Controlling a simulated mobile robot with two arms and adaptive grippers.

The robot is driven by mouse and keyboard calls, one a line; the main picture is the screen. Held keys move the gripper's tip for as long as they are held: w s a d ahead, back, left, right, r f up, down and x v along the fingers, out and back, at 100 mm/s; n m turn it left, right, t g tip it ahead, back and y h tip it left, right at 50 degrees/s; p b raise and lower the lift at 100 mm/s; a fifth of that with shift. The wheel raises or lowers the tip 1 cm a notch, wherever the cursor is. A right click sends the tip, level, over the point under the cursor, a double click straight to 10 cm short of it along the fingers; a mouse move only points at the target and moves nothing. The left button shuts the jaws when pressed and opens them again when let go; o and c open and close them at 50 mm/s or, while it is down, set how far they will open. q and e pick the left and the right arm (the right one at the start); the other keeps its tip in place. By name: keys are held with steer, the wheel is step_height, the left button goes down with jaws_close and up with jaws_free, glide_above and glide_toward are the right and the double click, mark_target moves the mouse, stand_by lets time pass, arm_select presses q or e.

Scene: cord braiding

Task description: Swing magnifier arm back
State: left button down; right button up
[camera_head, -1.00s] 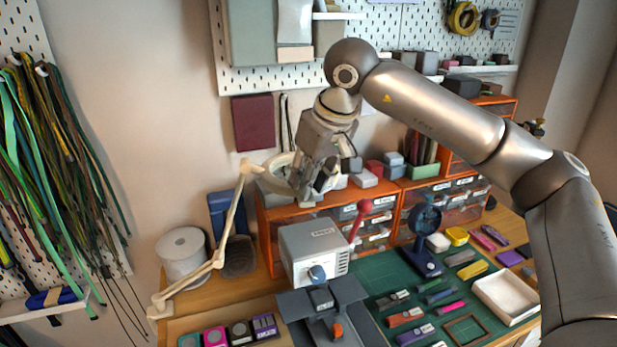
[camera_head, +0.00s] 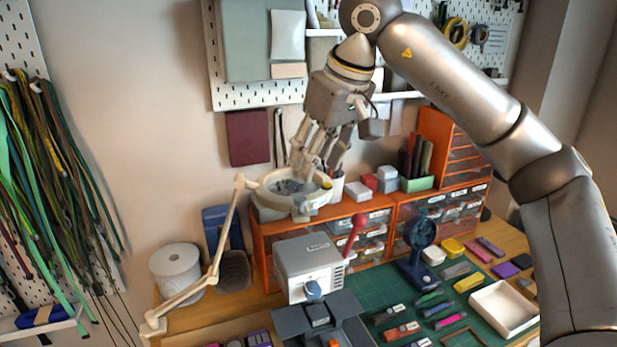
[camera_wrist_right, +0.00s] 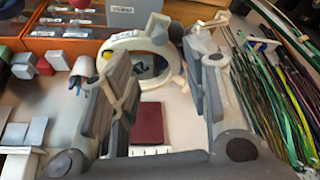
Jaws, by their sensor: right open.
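The magnifier has a cream jointed arm (camera_head: 227,225) that rises from a base at the lower left, bends at an elbow, and ends in a round lens head (camera_head: 268,192). The head sits in front of the wall, over the orange drawer cabinet. My right gripper (camera_head: 318,172) is open and points down just above the head's right part, partly covering its rim. In the right wrist view the ring-shaped head (camera_wrist_right: 172,72) shows between and beyond the spread fingers of the gripper (camera_wrist_right: 160,55); I cannot tell whether they touch it. My left gripper is not in view.
Orange drawer cabinets (camera_head: 265,240) with small boxes on top stand under the head. A grey box machine with a red-knobbed lever (camera_head: 358,222), a white spool (camera_head: 176,272) and a green mat with small tools fill the bench. Cords (camera_head: 60,180) hang at left.

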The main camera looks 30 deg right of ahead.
steer(key=shift+v, duration=1.3)
